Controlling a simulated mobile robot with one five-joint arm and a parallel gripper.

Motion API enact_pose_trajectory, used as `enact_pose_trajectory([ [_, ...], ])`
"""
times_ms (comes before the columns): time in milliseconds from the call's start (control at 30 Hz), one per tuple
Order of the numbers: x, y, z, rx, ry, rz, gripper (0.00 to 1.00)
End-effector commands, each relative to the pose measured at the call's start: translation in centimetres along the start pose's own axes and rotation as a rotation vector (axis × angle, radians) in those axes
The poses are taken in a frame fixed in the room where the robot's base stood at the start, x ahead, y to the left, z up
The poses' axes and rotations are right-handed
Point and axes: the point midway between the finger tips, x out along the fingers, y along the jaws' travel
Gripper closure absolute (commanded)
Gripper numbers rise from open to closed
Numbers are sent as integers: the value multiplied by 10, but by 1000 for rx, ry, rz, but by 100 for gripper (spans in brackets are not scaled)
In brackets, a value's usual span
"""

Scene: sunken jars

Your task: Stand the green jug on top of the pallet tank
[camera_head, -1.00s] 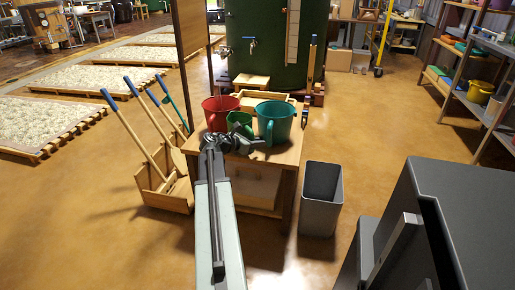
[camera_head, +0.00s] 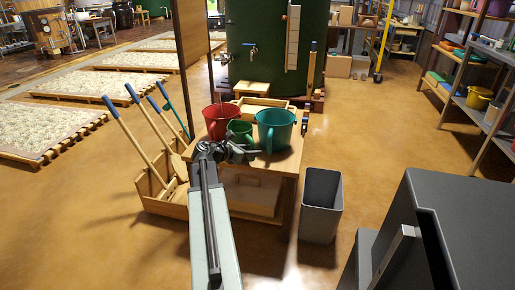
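A small green jug (camera_head: 240,130) stands on a wooden table (camera_head: 286,158), between a red jug (camera_head: 219,117) and a larger teal jug (camera_head: 272,133). My gripper (camera_head: 238,152) is at the near side of the green jug and hides its lower part. I cannot tell whether the fingers touch the jug or whether they are open. A large dark green tank (camera_head: 268,25) with taps stands on a reddish base behind the table. It may be the pallet tank, but I cannot tell; its top is out of view.
A grey bin (camera_head: 320,205) stands right of the table. A wooden crate with blue-handled tools (camera_head: 166,203) stands to its left. Shelving (camera_head: 470,75) lines the right side. A brown post (camera_head: 189,50) rises behind the table. The floor right of the bin is open.

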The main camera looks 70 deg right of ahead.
Motion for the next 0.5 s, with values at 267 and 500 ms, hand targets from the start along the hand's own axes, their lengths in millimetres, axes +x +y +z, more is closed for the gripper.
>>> enact_pose_trajectory([
  [267,-69,-1,4,-2,1,2,60],
  [500,-86,0,1,0,0,1,60],
])
